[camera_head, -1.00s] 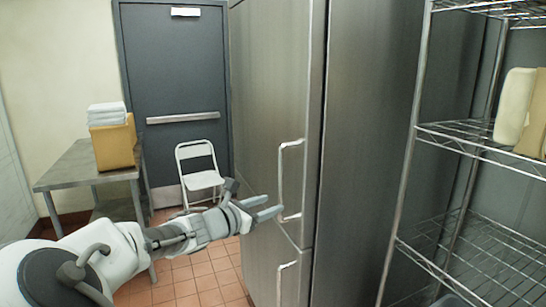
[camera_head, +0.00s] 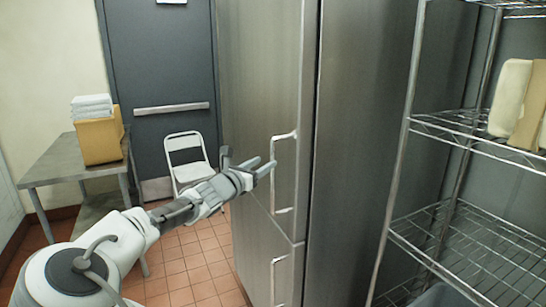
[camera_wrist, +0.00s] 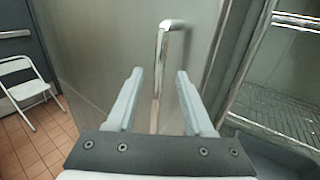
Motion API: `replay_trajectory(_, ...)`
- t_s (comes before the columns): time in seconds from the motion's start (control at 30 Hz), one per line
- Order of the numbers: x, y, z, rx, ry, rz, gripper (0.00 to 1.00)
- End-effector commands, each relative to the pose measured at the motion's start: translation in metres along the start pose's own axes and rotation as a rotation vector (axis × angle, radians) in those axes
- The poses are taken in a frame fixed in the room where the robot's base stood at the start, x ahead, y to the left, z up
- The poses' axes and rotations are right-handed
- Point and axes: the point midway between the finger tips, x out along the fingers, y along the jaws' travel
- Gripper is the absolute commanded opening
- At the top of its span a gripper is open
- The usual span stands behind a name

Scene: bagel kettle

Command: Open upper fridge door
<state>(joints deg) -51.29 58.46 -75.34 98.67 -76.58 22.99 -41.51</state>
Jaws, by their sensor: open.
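The steel fridge (camera_head: 262,70) stands in the middle of the head view, with an upper door and a lower door. The upper door handle (camera_head: 295,174) is a vertical bar near the door's right edge, and the door looks shut. My gripper (camera_head: 267,168) is open and empty, just left of the upper handle's upper part. In the wrist view the upper handle (camera_wrist: 160,65) runs down between my two open fingers (camera_wrist: 158,90), its lower part partly hidden behind the gripper. I cannot tell whether the fingers touch it. The lower door handle (camera_head: 274,282) is below.
A wire shelf rack (camera_head: 402,150) stands right of the fridge. A white folding chair (camera_head: 186,145) stands before a grey door (camera_head: 165,70). A metal table (camera_head: 50,165) with a box (camera_head: 98,140) and white towels (camera_head: 91,106) is at left. Tiled floor (camera_head: 190,270) lies open between.

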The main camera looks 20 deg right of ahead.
Motion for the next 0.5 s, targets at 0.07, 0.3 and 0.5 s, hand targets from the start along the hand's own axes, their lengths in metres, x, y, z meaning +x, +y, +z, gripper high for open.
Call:
replay_trajectory(0.07,0.016,-0.001,0.001,-0.002,-0.002,-0.003,0.52)
replay_trajectory(0.3,0.050,0.000,0.001,-0.001,0.000,-0.001,0.52)
replay_trajectory(0.5,0.062,0.000,0.000,-0.001,0.000,-0.001,0.52)
